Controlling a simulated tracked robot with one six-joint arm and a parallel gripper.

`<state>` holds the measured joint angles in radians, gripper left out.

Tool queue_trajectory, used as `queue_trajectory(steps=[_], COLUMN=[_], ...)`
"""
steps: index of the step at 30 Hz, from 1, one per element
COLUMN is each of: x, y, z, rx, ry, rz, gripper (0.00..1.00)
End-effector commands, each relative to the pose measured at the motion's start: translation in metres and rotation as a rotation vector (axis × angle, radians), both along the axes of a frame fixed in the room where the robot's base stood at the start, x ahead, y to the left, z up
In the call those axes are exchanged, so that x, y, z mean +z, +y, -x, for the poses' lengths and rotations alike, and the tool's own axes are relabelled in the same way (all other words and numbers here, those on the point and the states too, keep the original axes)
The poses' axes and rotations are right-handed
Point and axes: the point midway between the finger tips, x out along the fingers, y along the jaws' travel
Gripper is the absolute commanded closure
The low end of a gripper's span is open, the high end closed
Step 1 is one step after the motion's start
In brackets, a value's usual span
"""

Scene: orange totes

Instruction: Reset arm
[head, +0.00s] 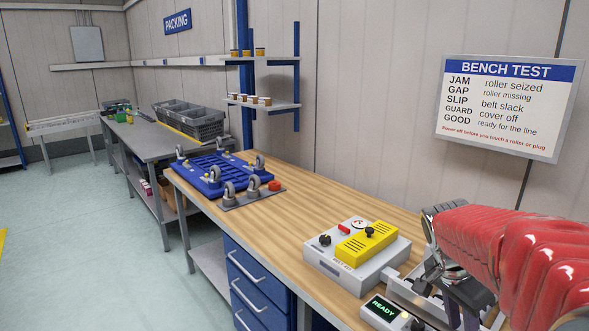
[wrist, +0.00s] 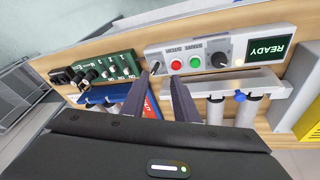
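My gripper (wrist: 159,77) shows in the wrist view with its two fingers apart and nothing visible between them. In the head view my red-covered arm reaches over the bench's right end, and the fingertips cannot be made out there. The READY display (head: 383,308) also shows at the bench's front edge.
A grey tester with a yellow cover (head: 366,243) stands on the wooden bench (head: 305,205). A blue frame with grey casters (head: 215,172) lies farther left. A green board (wrist: 106,70) is left of the panel. The bench middle is clear.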

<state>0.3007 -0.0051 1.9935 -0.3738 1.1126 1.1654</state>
Motion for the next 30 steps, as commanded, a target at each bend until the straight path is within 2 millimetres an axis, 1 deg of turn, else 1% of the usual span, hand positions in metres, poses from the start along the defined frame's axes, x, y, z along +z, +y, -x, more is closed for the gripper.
queue_trajectory(steps=[3, 8, 18, 24, 30], x=[-0.007, -0.009, -0.004, 0.001, 0.007], y=[0.013, 0.038, 0.106, 0.142, 0.173], z=[0.007, 0.018, 0.050, 0.071, 0.091], rx=[0.153, 0.378, 0.872, 1.090, 1.232], ry=[0.030, 0.048, 0.014, -0.035, -0.101], rz=[-0.037, -0.077, -0.101, -0.080, -0.049], gripper=[0.73, 0.73, 0.73, 0.73, 0.73])
